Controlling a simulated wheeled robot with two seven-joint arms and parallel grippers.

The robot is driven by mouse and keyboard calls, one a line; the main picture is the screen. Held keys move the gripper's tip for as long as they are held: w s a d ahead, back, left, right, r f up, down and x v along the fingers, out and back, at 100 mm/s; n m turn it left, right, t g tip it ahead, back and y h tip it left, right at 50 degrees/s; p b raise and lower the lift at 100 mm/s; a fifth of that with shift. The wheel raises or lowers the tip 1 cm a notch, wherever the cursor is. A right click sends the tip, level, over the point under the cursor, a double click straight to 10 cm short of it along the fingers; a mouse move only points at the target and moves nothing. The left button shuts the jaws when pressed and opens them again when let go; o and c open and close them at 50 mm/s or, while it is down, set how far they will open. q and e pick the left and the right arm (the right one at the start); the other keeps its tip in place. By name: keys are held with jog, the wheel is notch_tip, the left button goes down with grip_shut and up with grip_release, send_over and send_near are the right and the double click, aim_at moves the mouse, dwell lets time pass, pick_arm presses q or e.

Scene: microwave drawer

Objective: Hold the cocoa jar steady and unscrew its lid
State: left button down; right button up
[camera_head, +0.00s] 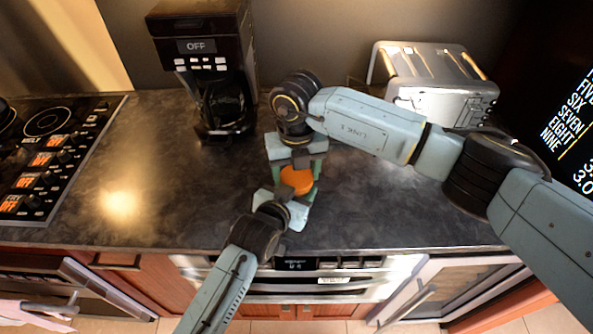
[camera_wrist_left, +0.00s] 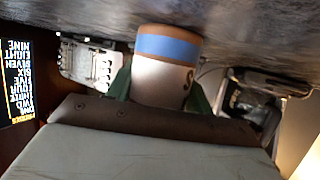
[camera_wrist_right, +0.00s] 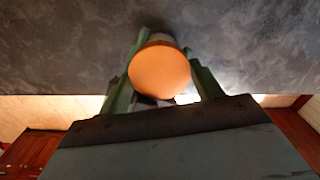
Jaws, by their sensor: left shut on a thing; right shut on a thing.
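The cocoa jar stands upright on the dark counter; in the left wrist view its white body (camera_wrist_left: 160,80) shows with a blue band and part of a dark letter. Its round orange lid (camera_head: 297,180) is on top and also shows in the right wrist view (camera_wrist_right: 160,72). My left gripper (camera_head: 288,200) is shut on the jar's body from the front, its green fingers on both sides. My right gripper (camera_head: 297,172) comes from behind and above and is shut on the lid, a finger on each side. In the head view the grippers hide most of the jar's body.
A black coffee maker (camera_head: 210,65) stands at the back left and a silver toaster (camera_head: 433,75) at the back right. A cooktop (camera_head: 50,150) lies at the far left. The counter (camera_head: 160,170) is clear left of the jar; its front edge is close.

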jog(key=shift+n, duration=0.4)
jog(key=o, duration=1)
jog(key=shift+o, duration=0.5)
pick_arm(q)
jog(key=shift+d, duration=0.1)
pick_arm(e)
jog(key=shift+s+a, duration=0.1)
jog(key=shift+a, duration=0.05)
jog(key=shift+r, duration=0.1)
